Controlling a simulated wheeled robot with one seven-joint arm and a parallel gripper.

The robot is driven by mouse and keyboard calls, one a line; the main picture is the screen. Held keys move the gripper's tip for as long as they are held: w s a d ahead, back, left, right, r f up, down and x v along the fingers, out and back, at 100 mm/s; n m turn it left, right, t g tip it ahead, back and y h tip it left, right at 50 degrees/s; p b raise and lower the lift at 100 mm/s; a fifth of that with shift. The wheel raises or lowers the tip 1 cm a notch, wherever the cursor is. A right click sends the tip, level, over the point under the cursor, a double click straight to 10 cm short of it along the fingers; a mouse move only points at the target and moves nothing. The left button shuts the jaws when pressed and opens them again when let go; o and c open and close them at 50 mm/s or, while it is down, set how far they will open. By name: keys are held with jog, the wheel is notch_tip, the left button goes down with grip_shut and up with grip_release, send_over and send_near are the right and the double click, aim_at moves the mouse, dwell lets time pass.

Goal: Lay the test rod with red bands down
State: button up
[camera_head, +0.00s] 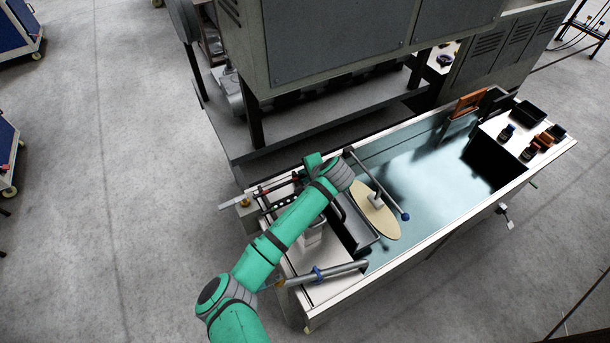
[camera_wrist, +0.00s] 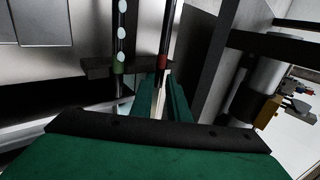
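In the wrist view, a thin dark rod with a red band (camera_wrist: 163,62) runs from the top edge down between the two green fingers of my gripper (camera_wrist: 162,84). The fingers flank the rod closely just below the band. I cannot tell whether they press on it. Its lower part is hidden between the fingers. A second rod with a green band and pale spots (camera_wrist: 119,50) stands left of it, beside the same dark bar (camera_wrist: 97,70).
In the head view, a long white-edged table (camera_head: 440,230) carries a beige oval disc (camera_head: 377,216), a blue-tipped bar (camera_head: 384,191), and a grey rod with a blue band (camera_head: 345,268). Dark containers (camera_head: 529,114) stand at the right end. A large grey machine (camera_head: 330,40) stands behind.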

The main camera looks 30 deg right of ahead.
jog(key=shift+o, duration=1.2)
jog(key=v, duration=1)
jog(key=shift+s+r, duration=0.25)
jog(key=shift+r, duration=0.05)
